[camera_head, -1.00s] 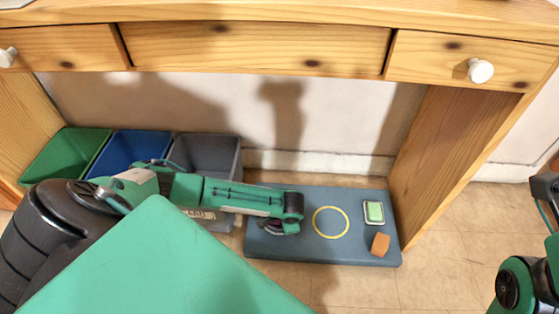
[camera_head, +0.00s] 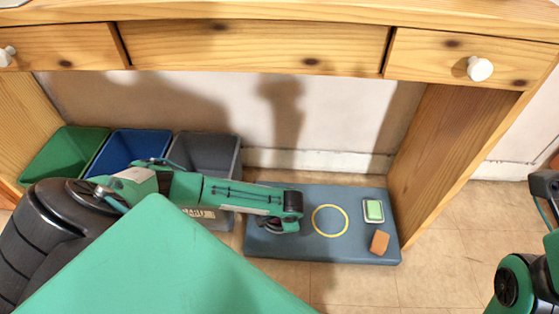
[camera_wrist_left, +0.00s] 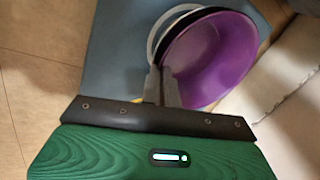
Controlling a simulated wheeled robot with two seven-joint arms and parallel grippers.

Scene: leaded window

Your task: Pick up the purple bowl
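The purple bowl (camera_wrist_left: 212,62) fills the upper right of the left wrist view, with its inside facing the camera and a dark rim. My left gripper (camera_wrist_left: 163,82) is at the bowl's near-left edge. One finger is inside the bowl and one outside, close together with the wall between them. In the head view my left gripper (camera_head: 284,226) is low over the left part of the blue-grey mat (camera_head: 300,252), and my own arm hides the bowl. I cannot tell whether the bowl touches the mat. My right gripper is not in view; only part of the right arm shows.
A yellow ring (camera_head: 344,231), a green block in a pale dish (camera_head: 374,211) and an orange-brown block (camera_head: 380,241) are on the mat. Green (camera_head: 42,161), blue (camera_head: 108,162) and grey (camera_head: 232,158) bins stand left. A wooden desk (camera_head: 255,45) spans above; its side panel (camera_head: 440,160) bounds the right.

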